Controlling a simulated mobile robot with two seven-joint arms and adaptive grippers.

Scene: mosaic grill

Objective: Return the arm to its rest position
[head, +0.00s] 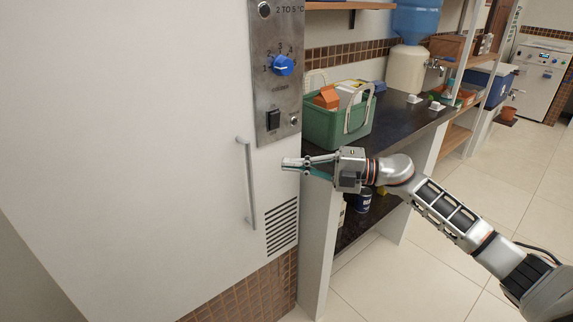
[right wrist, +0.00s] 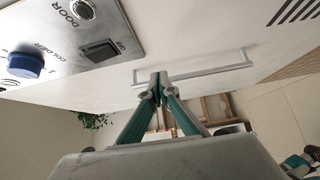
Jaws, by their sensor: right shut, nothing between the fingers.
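My right arm comes in from the lower right of the head view. Its right gripper (head: 288,164) is shut and empty, pointing left, in front of the shelf unit's near edge and close to the white fridge door (head: 160,150). In the right wrist view the shut fingertips (right wrist: 157,88) meet in the middle, overlapping the grey door handle (right wrist: 205,74) in the picture. In the head view the handle (head: 249,185) is left of the fingertips, with a gap between them. The door looks shut. My left gripper is not in view.
A control panel (head: 278,75) with a blue knob is above the gripper. A green basket (head: 325,131) with cartons stands on the dark counter (head: 400,124) behind it. A water dispenser (head: 406,70) is farther back. Open tiled floor (head: 430,270) lies at the right.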

